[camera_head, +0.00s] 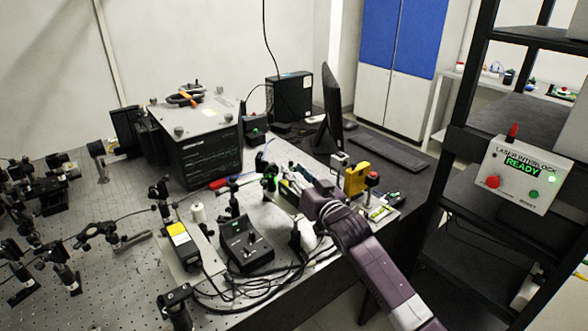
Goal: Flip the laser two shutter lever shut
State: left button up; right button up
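The bench holds several small devices, and I cannot tell for sure which one is laser two or its shutter lever. A black box with a raised knob or lever (246,244) sits near the front edge. A long box with a yellow label (181,241) lies to its left. My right arm reaches in from the lower right over the bench. Its gripper (284,180) is at the far end of the arm, among small green and black parts, behind the black box. Its fingers are too small and hidden to read. My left gripper is out of view.
A yellow block (356,179) stands right of my arm. A large black instrument (205,142), a monitor (332,110) and a keyboard (381,149) stand farther back. Cables lie along the front edge. The interlock box (519,176) on the black rack reads READY.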

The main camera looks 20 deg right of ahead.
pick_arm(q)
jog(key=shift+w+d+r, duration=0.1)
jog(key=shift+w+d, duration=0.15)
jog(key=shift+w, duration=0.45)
pick_arm(e)
jog(key=shift+w+a, duration=0.1)
jog(key=shift+w, duration=0.25)
jog(key=c, duration=0.8)
jog(key=shift+a+n, duration=0.1)
jog(key=shift+n, duration=0.2)
grip_shut()
jog(key=shift+s+a+n, duration=0.15)
jog(key=shift+a+n, duration=0.15)
jog(key=shift+n, duration=0.6)
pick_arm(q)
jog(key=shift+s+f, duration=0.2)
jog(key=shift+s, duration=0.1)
pick_arm(e)
jog(key=o, duration=0.8)
grip_release()
